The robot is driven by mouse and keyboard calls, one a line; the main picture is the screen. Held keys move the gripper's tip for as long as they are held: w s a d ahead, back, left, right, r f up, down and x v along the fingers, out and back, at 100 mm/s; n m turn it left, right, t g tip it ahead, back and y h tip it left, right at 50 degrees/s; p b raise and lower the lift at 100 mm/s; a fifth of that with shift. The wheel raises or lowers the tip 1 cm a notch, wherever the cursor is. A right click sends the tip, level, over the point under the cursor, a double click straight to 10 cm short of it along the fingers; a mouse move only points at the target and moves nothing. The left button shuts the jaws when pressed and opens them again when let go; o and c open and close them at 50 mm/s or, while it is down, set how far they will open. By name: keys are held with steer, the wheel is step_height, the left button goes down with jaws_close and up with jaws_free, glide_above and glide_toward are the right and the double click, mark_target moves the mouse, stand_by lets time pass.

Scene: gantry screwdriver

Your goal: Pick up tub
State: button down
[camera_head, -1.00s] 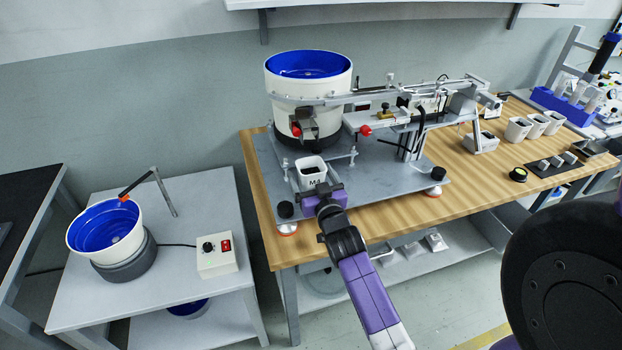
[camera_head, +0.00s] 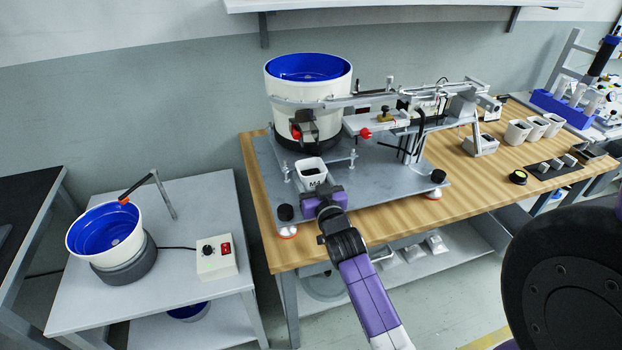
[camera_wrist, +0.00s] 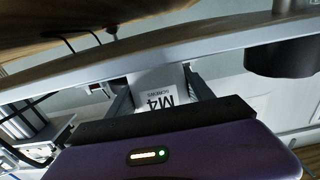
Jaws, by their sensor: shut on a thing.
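The tub (camera_head: 311,172) is a small white container with a dark inside and a label reading M4. It is upright, at the near left part of the grey machine plate in the head view. My gripper (camera_head: 314,190) is shut on the tub from the near side. In the wrist view the tub (camera_wrist: 160,88) with its M4 label sits between the two dark fingers of my gripper (camera_wrist: 158,95). Whether the tub's base touches the plate cannot be told.
The grey plate (camera_head: 385,190) carries a large white feeder bowl with blue inside (camera_head: 308,100) behind the tub. A black knob foot (camera_head: 285,212) is close to the left. Several other tubs (camera_head: 535,127) stand at the right of the wooden table (camera_head: 500,185).

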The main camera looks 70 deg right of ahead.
mark_target(311, 166)
steer(key=shift+r, duration=0.55)
step_height(311, 166, up, 2)
steer(key=shift+r, duration=0.15)
steer(key=b+v, duration=0.1)
steer(key=v, duration=1.7)
steer(key=shift+s, duration=0.1)
